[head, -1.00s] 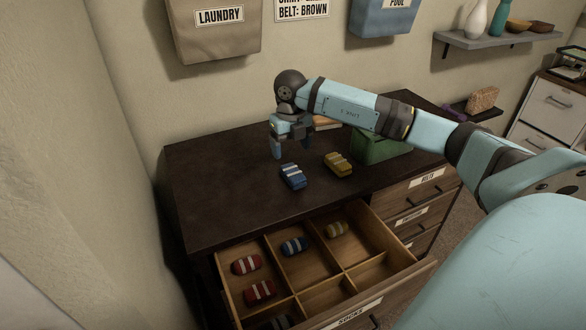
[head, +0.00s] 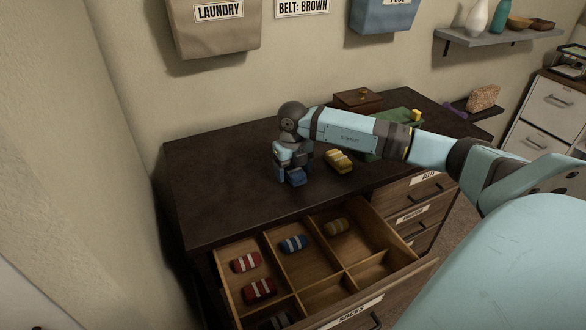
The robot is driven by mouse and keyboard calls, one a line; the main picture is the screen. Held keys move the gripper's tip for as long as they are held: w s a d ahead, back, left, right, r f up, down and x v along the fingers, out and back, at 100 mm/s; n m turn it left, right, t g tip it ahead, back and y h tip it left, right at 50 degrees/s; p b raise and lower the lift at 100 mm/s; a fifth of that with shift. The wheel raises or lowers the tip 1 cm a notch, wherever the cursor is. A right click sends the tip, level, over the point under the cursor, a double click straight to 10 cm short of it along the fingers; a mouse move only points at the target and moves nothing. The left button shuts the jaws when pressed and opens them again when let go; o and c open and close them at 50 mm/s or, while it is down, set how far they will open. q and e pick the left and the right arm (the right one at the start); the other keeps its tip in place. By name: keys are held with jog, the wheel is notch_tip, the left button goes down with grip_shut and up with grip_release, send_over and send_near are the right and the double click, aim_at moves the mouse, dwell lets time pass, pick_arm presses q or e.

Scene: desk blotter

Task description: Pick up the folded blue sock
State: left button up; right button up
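The folded blue sock (head: 298,178) lies on the dark dresser top (head: 215,180), mostly hidden by my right gripper. Its blue near end shows just below the gripper. My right gripper (head: 288,174) points down at the sock, with one finger beside its left side. The other finger is hard to make out, so I cannot tell whether the gripper is closed on the sock. My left gripper is not in view.
A folded yellow sock (head: 339,161) lies just right of the gripper.

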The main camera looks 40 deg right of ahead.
jog(key=c, duration=0.8)
jog(key=shift+c, duration=0.2)
